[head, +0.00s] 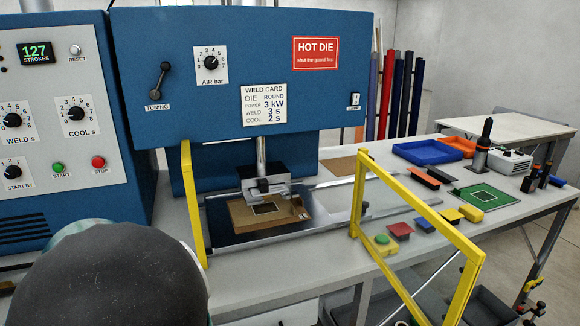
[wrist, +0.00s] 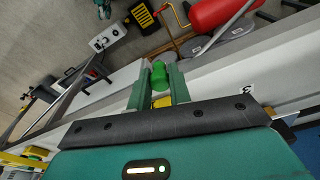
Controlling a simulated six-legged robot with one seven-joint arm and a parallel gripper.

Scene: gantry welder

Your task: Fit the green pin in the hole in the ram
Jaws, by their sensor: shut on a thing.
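My gripper (wrist: 158,84) shows in the wrist view, its two green fingers shut on the green pin (wrist: 159,72). The rounded end of the pin shows between the fingertips; the rest is hidden. In the head view the ram (head: 262,158) is a grey vertical rod with a metal clamp block at its lower end, above a brown plate (head: 240,215). I cannot make out its hole. My gripper and the pin do not show in the head view, where a dark rounded part of my arm fills the lower left.
A yellow guard frame (head: 408,189) stands open in front of the press, with a second yellow post (head: 193,204) at left. Coloured blocks, a blue tray (head: 427,152) and a green board (head: 487,198) lie on the bench at right. A blue control cabinet (head: 110,150) is at left.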

